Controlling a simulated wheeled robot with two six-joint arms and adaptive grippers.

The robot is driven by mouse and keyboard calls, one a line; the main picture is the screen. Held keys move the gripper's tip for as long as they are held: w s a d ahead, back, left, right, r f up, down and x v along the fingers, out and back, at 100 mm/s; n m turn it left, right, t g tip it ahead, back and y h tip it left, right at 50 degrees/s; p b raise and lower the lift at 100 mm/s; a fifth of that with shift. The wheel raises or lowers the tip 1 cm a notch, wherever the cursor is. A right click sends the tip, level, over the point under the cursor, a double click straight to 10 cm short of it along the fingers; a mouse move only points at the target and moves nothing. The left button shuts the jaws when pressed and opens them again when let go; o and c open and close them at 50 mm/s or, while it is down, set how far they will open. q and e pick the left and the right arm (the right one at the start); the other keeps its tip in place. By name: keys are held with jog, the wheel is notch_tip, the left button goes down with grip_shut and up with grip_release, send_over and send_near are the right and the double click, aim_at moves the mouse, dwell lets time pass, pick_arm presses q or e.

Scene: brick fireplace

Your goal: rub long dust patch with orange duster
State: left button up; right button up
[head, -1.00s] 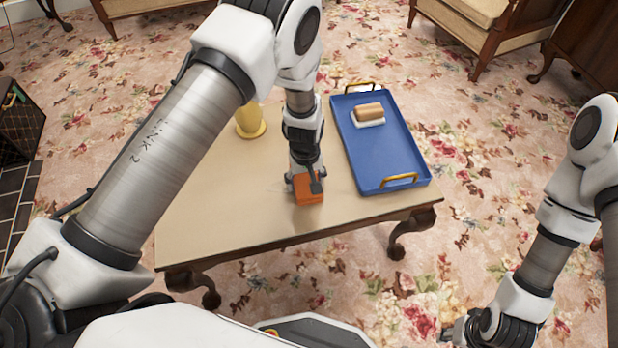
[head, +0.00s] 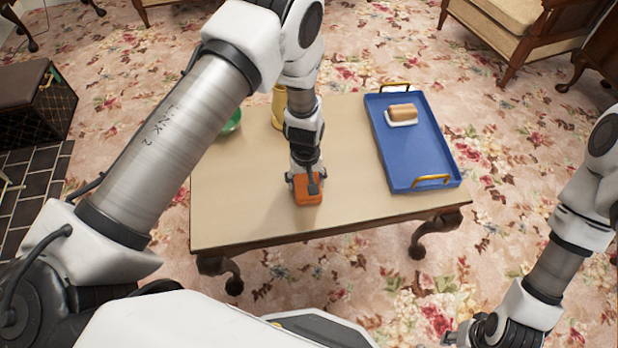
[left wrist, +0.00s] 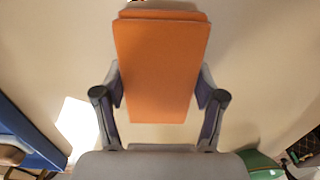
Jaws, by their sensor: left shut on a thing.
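The orange duster (head: 308,189) is a block-shaped thing at the front middle of the beige table top (head: 250,215). My left gripper (head: 306,178) is shut on it from above, and the duster appears to be at the table surface. In the left wrist view the orange duster (left wrist: 162,70) sits between the two fingers of my left gripper (left wrist: 160,98). I cannot make out a long dust patch in the head view. A bright white patch (left wrist: 78,125) shows in the left wrist view, and I cannot tell whether it is dust or glare. My right gripper (head: 468,332) is at the bottom right, clear of the table.
A blue tray (head: 415,160) with gold handles is on the table's right, holding a brown-topped white block (head: 402,114). A yellow vessel (head: 279,108) and a green bowl (head: 231,122) stand behind my left arm. The table's front left is clear. Armchairs stand beyond.

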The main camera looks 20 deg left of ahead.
pick_arm(q)
jog(key=shift+s+a, duration=0.25)
jog(key=shift+a, duration=0.1)
jog(key=shift+s+a+r+p, duration=0.15)
jog(key=shift+a+r+p, duration=0.05)
jog(key=shift+a+p, duration=0.1)
notch_tip(320, 180, up, 3)
jog(key=shift+f+p, duration=0.1)
jog(key=shift+p, duration=0.7)
jog(key=shift+d+r+p, duration=0.1)
jog(key=shift+r+p, duration=0.2)
jog(key=shift+r, duration=0.1)
notch_tip(320, 180, up, 2)
jog(key=shift+r+p, duration=0.1)
jog(key=shift+p, duration=0.9)
jog(key=shift+r+p, duration=0.95)
jog(key=shift+r, duration=0.15)
pick_arm(e)
notch_tip(320, 180, up, 7)
jog(key=shift+w+d, duration=0.15)
jog(key=shift+d, duration=0.05)
jog(key=shift+f, duration=0.15)
